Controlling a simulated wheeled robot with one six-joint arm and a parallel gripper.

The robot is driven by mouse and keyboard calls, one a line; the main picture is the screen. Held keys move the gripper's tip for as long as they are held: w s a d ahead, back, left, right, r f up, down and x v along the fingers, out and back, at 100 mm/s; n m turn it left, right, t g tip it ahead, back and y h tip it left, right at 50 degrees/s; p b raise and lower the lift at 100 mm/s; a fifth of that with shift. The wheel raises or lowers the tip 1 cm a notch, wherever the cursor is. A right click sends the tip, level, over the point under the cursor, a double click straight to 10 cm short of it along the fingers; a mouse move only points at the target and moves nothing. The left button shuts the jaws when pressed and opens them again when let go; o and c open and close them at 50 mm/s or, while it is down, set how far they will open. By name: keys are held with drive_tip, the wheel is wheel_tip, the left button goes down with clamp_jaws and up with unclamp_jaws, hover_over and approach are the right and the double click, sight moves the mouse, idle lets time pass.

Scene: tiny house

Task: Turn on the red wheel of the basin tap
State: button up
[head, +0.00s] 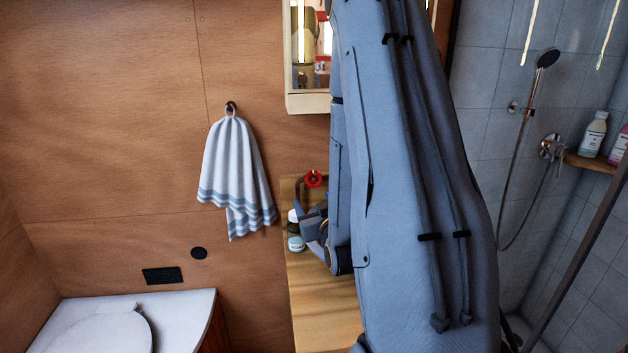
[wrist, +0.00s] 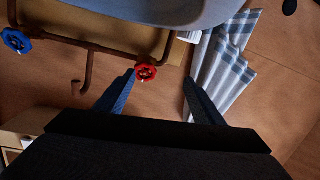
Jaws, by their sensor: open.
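The red wheel (wrist: 145,73) sits on a copper pipe of the tap (wrist: 120,48) in the wrist view. It also shows in the head view (head: 313,178), just left of my arm. A blue wheel (wrist: 15,41) is on the same piping, at the far left of the wrist view. My gripper (wrist: 160,88) is open, its two fingers apart with nothing held. The red wheel appears between the fingers, close to the left fingertip; whether they touch I cannot tell. In the head view my arm hides most of the gripper and the tap.
A striped towel (head: 235,175) hangs on the wall left of the wooden counter (head: 325,300); it also shows near the right finger in the wrist view (wrist: 228,65). A mirror cabinet (head: 308,103) hangs above.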

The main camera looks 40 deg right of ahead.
sight(314, 178)
drive_tip(key=shift+t+h, duration=0.6)
drive_tip(key=p+x, duration=0.1)
drive_tip(key=x, duration=0.2)
drive_tip(key=d+r+p+x, duration=0.1)
drive_tip(key=x, duration=0.3)
drive_tip(key=d+p+x, duration=0.1)
drive_tip(key=x, duration=0.3)
drive_tip(key=shift+s+d+r, duration=0.1)
drive_tip(key=shift+s+r, duration=0.1)
drive_tip(key=shift+r, duration=0.1)
drive_tip(key=c, duration=0.9)
drive_tip(key=shift+d, duration=0.15)
drive_tip(key=shift+c, duration=0.7)
